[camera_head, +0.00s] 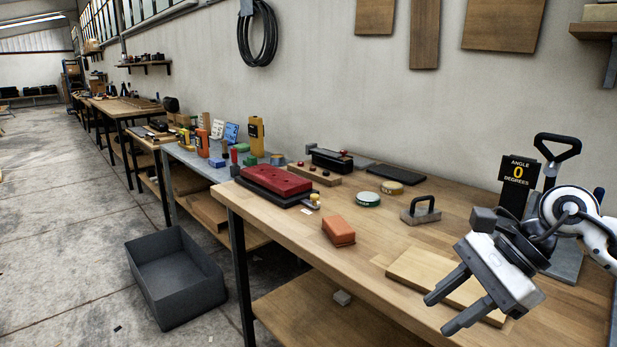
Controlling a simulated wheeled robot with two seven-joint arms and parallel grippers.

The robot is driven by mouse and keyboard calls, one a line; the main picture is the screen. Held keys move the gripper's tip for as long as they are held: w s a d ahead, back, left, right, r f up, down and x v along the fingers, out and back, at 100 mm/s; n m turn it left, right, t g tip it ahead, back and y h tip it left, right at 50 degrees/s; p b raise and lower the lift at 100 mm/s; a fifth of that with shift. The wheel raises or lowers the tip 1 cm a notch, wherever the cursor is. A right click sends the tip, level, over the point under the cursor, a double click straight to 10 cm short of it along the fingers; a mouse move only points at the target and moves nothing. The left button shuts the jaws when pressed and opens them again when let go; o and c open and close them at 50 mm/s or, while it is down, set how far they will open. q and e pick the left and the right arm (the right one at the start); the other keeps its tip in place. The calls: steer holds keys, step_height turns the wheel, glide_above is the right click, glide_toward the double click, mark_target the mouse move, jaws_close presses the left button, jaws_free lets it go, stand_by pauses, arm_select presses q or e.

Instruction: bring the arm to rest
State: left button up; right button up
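My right gripper (447,314) is over the right part of the wooden workbench (290,230). Its two dark fingers are spread apart, point down and to the left, and hold nothing. The white arm comes in from the right edge. A light wooden board (414,265) lies on the bench below and behind the fingers, partly hidden by them. I cannot tell whether the fingers touch it. My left gripper is not in view.
An orange block (339,232), a red block on a dark base (273,181), a handled block (421,211) and round tins (367,199) lie on the bench. An "ANGLE 0 DEGREES" sign (518,176) stands near the arm. A grey bin (176,278) sits on the floor.

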steer(key=s+a+r+m+t+y, duration=0.1)
steer(key=s+a+m+y, duration=0.1)
steer(key=a+m+y, duration=0.4)
steer(key=s+a+m+y, duration=0.2)
steer(key=a+m+y, duration=0.15)
steer(key=a, duration=0.45)
steer(key=w+d+f+m+t+h, duration=0.1)
steer(key=f+m+t+h, duration=0.3)
steer(key=m, duration=0.7)
steer(key=d+f+m+t+h+p, duration=0.1)
steer(key=d+f+m+t+h, duration=0.15)
steer(key=m+t, duration=0.6)
steer(key=w+d+f+m+t+h, duration=0.1)
steer(key=f+m+t+h, duration=0.25)
steer(key=m, duration=1.05)
steer(key=s+f+m+g+h, duration=0.2)
steer(key=s+f+m+g, duration=0.1)
steer(key=s+f+m, duration=0.2)
steer(key=s+d+f+m+g+h, duration=0.1)
steer(key=s+f+m+g, duration=0.3)
steer(key=f, duration=0.6)
steer(key=shift+s+d+f+m+h, duration=0.15)
steer(key=shift+s+d+m+h, duration=0.15)
steer(key=shift+s+m, duration=0.85)
steer(key=shift+w, duration=0.1)
